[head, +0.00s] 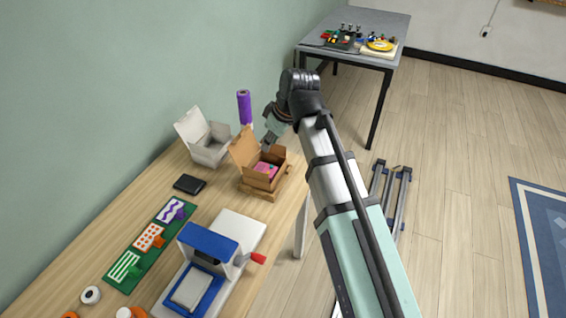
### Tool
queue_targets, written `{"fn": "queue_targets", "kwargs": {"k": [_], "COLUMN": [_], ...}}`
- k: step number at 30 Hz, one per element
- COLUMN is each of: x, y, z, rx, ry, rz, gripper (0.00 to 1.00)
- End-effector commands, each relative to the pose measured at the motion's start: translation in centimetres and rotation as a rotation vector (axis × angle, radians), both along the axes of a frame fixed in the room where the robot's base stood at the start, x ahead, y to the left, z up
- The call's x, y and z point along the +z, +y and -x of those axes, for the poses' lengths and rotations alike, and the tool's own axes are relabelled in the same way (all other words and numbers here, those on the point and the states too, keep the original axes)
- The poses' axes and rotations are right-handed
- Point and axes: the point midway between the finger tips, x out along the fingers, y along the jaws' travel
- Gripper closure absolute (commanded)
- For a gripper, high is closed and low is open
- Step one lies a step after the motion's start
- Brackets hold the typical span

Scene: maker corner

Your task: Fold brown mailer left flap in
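The brown mailer (256,181) is an open cardboard box near the right edge of the wooden table. Its large lid (243,147) stands up at the left, and a smaller flap shows at its right side. A pink item (266,169) lies inside. My gripper (268,141) is at the far side of the mailer, just above its back edge and beside the raised lid. The fingers are small and dark here, so I cannot tell whether they are open or shut, or whether they touch the cardboard. The mailer's far-side flap is partly hidden.
A white open box (209,151) stands left of the mailer, with a purple roll (244,104) behind. A black wallet-like item (190,184), a green mat (122,284) with patterned cards, and a blue-and-white press (208,242) with a red handle occupy the nearer table.

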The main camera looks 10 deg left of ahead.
Motion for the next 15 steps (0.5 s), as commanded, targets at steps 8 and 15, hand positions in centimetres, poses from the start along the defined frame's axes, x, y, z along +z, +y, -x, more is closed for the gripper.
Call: {"fn": "queue_targets", "kwargs": {"k": [8, 15], "x": [-0.4, -3.2], "y": [1.5, 2.5], "z": [1.2, 0.7], "rx": [0.119, 0.116], "ry": [-0.039, -0.036], "rz": [0.017, 0.018], "gripper": [0.72, 0.72]}}
